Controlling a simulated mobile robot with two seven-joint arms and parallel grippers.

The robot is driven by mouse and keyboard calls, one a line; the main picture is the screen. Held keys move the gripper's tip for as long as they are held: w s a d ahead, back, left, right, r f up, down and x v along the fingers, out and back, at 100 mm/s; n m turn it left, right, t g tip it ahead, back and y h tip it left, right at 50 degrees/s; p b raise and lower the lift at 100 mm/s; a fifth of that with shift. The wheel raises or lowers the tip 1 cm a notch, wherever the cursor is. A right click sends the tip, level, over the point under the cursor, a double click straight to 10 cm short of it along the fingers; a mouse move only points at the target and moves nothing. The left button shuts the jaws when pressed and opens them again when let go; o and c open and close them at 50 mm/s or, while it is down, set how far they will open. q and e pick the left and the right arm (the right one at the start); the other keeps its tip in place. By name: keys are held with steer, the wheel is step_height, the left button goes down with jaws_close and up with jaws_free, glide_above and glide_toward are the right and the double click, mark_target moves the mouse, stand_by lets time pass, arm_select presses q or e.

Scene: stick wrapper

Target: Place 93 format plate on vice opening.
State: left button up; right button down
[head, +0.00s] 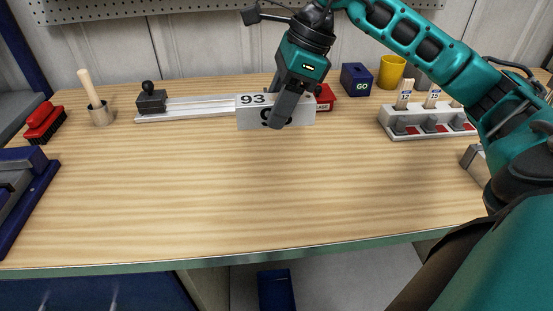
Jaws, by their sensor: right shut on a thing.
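The 93 format plate (252,117) is a pale grey block with "93" on its top edge and a larger number on its front, partly covered by a finger. My right gripper (282,108) is shut on the plate from above, near its middle. The plate is in front of the right part of a pale rail (200,104), which looks like the vice, with a black knobbed block (151,100) at its left end. The plate hides part of the rail, and I cannot tell whether they touch. My left gripper is not in view.
A red block (326,98) is just right of the gripper. A blue GO box (356,79), a yellow cup (391,72) and a grey rack (431,135) with numbered tags stand right. A brush (44,122) and a pot (100,114) are left. The front tabletop is clear.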

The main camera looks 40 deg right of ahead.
mark_target(270, 169)
step_height(270, 169, down, 11)
steer(key=shift+r+b, duration=0.1)
steer(key=shift+b, duration=0.5)
steer(key=shift+f, duration=0.2)
steer(key=c, duration=0.5)
jaws_free()
